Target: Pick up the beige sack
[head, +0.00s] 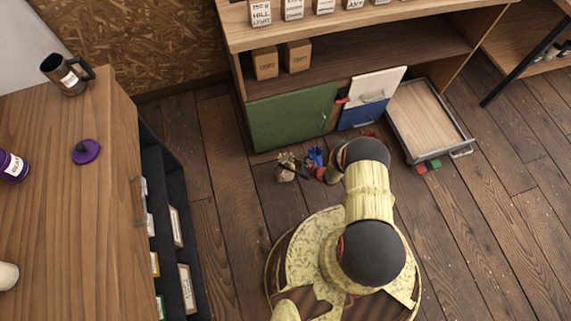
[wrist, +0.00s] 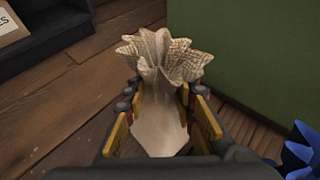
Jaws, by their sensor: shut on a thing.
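The beige sack (wrist: 158,62) has a ruffled, fanned-out top and shows between my gripper's fingers in the wrist view. My gripper (wrist: 161,98) is shut on it, with one finger on each side below the ruffle. In the head view the sack (head: 285,172) is small and low over the wooden floor, in front of the green cabinet door. My gripper (head: 296,166) is partly hidden there by my arm. Whether the sack touches the floor I cannot tell.
A blue ruffled thing (head: 316,155) is close to the right of my gripper. The green door (head: 293,117) stands just behind. An open drawer (head: 428,121) juts out at the right. A wooden counter (head: 55,225) with dark shelves stands left.

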